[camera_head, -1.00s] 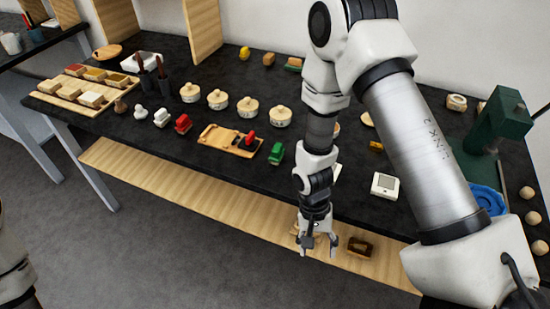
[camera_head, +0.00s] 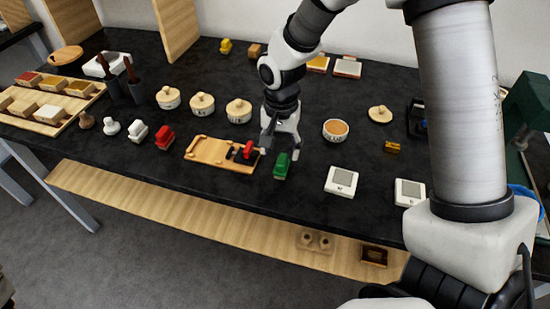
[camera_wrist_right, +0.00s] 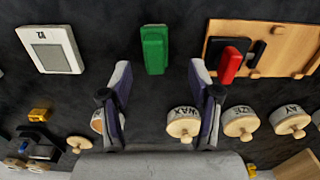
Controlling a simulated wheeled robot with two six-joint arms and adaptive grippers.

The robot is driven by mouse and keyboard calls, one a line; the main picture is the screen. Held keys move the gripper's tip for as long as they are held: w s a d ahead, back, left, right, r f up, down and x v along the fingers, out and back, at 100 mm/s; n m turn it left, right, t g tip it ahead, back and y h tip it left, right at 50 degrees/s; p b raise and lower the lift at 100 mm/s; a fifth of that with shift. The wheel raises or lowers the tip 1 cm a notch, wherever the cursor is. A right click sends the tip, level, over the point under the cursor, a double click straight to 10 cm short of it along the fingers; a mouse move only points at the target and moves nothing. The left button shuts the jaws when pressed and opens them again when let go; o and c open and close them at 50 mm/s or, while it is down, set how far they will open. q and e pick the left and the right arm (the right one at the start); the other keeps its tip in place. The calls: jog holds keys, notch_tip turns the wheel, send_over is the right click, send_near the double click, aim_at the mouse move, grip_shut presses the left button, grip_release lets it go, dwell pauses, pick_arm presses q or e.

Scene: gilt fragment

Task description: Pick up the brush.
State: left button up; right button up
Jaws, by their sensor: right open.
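I cannot tell for sure which thing is the brush. A small green item (camera_head: 281,167) with a paler base stands on the black bench. It also shows in the right wrist view (camera_wrist_right: 154,50), just beyond the fingertips and between their lines. My right gripper (camera_head: 281,150) is open and empty, close above and behind the green item, with its fingers (camera_wrist_right: 160,84) pointing down. A wooden board (camera_head: 205,150) with a red and black piece (camera_head: 249,149) lies left of it. Two dark-handled tools (camera_head: 129,68) stand in dark cups at the left. My left gripper is out of view.
Lidded jars, one marked WAX (camera_wrist_right: 183,122), stand behind the gripper. An open jar (camera_head: 336,130) and its loose lid (camera_head: 380,114) are to the right. Two white scales (camera_head: 341,181) (camera_head: 410,192) sit near the front edge. Bare bench lies between the green item and the scale.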

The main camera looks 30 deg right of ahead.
aim_at(282, 160)
jog(key=shift+s+d+f, duration=0.1)
jog(key=shift+s+f, duration=0.9)
jog(key=shift+f, duration=0.15)
jog(key=f, duration=0.1)
jog(key=w+f, duration=0.1)
jog(key=f, duration=0.1)
jog(key=shift+w, duration=0.3)
jog(key=shift+w+f, duration=0.15)
jog(key=shift+s+r, duration=0.3)
jog(key=shift+s, duration=0.1)
jog(key=c, duration=1)
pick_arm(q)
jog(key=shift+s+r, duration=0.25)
pick_arm(e)
grip_shut()
pick_arm(q)
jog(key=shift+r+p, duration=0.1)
jog(key=shift+p, duration=0.2)
